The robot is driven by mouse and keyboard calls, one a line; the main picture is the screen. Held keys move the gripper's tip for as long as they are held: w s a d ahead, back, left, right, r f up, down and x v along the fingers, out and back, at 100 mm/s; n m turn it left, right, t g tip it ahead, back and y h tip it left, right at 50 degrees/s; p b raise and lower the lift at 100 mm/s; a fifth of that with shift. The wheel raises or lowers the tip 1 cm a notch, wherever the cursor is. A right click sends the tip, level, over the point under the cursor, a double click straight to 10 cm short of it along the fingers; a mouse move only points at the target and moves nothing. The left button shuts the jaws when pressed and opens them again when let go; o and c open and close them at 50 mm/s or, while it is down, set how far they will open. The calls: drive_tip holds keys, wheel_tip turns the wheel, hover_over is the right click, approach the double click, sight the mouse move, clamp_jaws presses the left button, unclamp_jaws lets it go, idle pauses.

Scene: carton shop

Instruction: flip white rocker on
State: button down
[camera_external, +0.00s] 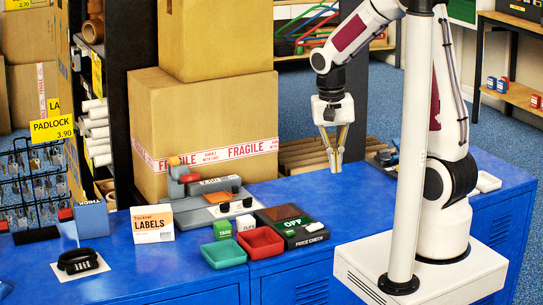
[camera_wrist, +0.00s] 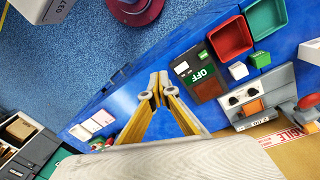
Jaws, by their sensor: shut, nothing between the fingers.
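My gripper (camera_external: 337,168) hangs above the back of the blue counter with its fingers pointing down. In the wrist view its yellow-sided fingers (camera_wrist: 158,80) meet at the tips with nothing between them. Two small pale plates (camera_wrist: 91,125) lie on the counter to the left of the fingers in the wrist view. A white plate (camera_external: 488,182) shows right of my arm in the external view. I cannot make out which white part is the rocker, or its position. A dark price-check unit (camera_external: 291,225) shows OFF on a green display, also seen in the wrist view (camera_wrist: 203,75).
Red and green trays (camera_external: 260,242) and a labels box (camera_external: 152,224) stand near the counter's front. A grey scale-like unit (camera_external: 215,195) sits beside the price-check unit. Large cartons (camera_external: 205,125) stand behind. Bare counter (camera_external: 335,205) lies below my gripper.

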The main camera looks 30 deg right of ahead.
sight(319, 225)
drive_tip(key=w+a+f+m, duration=0.2)
drive_tip(key=w+f+m, duration=0.2)
drive_tip(key=m, duration=0.9)
drive_tip(key=shift+w+f+h, duration=0.2)
drive_tip(key=shift+w+h, duration=0.1)
drive_tip(key=shift+w, duration=1.55)
drive_tip(key=shift+d+f, duration=0.1)
drive_tip(key=shift+f, duration=0.05)
drive_tip(key=shift+d+f, duration=0.3)
drive_tip(key=shift+f, duration=1.95)
drive_tip(key=shift+d+f, duration=0.35)
drive_tip(key=shift+f, duration=1.95)
drive_tip(key=shift+d+f, duration=0.3)
drive_tip(key=shift+f, duration=1.95)
